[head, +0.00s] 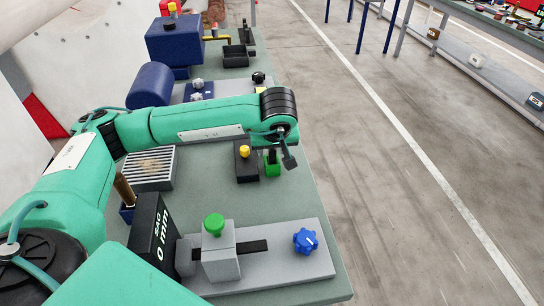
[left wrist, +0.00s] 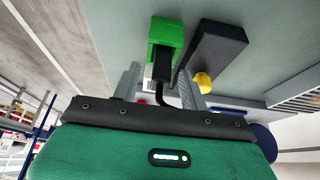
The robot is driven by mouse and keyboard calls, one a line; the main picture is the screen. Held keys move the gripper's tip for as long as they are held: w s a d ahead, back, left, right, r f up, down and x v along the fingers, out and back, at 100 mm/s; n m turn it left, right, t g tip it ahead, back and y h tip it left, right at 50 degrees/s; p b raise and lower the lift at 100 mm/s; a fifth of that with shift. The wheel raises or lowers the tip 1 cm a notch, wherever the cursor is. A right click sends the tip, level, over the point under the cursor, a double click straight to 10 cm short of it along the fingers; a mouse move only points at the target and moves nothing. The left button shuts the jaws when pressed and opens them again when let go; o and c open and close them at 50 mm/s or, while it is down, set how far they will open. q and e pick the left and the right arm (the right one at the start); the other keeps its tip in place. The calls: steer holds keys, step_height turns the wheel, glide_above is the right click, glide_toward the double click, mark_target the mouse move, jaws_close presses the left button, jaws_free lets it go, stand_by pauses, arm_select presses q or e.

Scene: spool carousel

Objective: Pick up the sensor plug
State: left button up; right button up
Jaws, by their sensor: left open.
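A small green block (head: 272,168) stands near the right edge of the grey-green bench; it also shows in the left wrist view (left wrist: 166,34). A dark upright piece, which looks like the sensor plug (left wrist: 163,66), sits at this green block, with a black cable curving below it. My left gripper (head: 281,160) is open just above the green block. In the left wrist view its two grey fingers (left wrist: 160,88) stand on either side of the dark piece. I cannot tell whether they touch it. My right gripper is not in view.
A black box with a yellow button (head: 245,165) stands close beside the green block. A grey slide fixture (head: 280,272) with a green knob and blue star knob is at the front. A black "SAG 0 mm" sign (head: 153,232) and vented box (head: 150,170) stand left.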

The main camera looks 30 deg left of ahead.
arm_select(q)
jaws_close()
steer(key=shift+r, duration=0.15)
